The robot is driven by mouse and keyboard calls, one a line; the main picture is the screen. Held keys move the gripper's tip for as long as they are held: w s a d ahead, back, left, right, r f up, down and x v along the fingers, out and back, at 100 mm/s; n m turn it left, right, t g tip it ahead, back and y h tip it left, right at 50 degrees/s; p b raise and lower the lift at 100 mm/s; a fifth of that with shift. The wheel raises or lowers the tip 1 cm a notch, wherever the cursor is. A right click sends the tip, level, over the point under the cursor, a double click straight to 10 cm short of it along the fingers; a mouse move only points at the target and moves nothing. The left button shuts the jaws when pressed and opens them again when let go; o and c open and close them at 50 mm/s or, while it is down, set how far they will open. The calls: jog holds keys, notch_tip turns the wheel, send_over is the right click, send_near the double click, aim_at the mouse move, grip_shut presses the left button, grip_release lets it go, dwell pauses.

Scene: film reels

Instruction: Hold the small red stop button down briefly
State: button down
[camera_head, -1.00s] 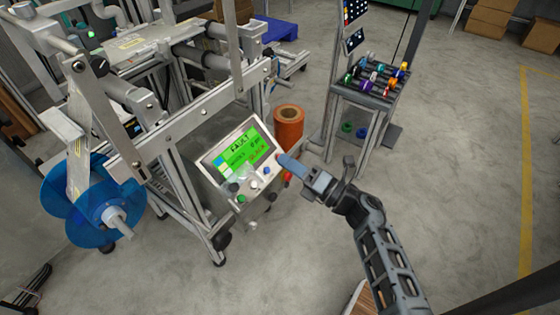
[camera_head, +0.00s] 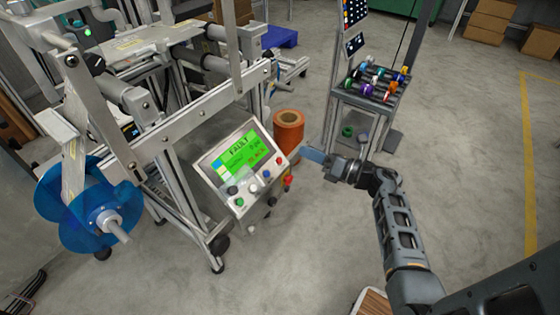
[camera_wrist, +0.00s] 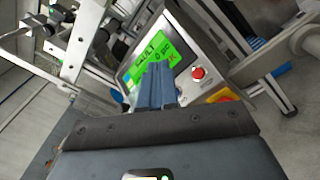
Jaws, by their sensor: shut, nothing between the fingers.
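The control panel (camera_head: 213,176) is tilted and its green screen (camera_head: 239,152) reads FAULT. A small red button (camera_head: 279,159) sits at the panel's right, and it also shows in the wrist view (camera_wrist: 198,73). My gripper (camera_head: 304,151) is just right of the panel's edge, with its blue fingers pointing left. The fingers are closed together and empty. In the wrist view the fingertips (camera_wrist: 160,68) overlap the screen, left of the red button. I see no contact with the button, but the depth gap is hard to judge.
Blue (camera_head: 267,173), white (camera_head: 253,188) and green (camera_head: 239,201) buttons share the panel. A larger red knob (camera_head: 289,180) is at its lower right, with yellow around it in the wrist view. An orange roll (camera_head: 288,132) stands behind. A cart (camera_head: 366,103) holds coloured spools. Floor at right is clear.

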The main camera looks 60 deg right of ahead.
aim_at(279, 161)
jog(key=shift+w+f+b, duration=2.95)
jog(key=shift+b, duration=0.1)
jog(key=shift+w+f, duration=0.1)
jog(key=shift+w+f+b, duration=0.2)
jog(key=shift+b, duration=0.15)
jog(key=shift+w+f+b, duration=0.3)
dwell(0.4)
dwell(1.3)
jog(key=shift+s+r+p, duration=0.65)
jog(key=shift+p, duration=0.1)
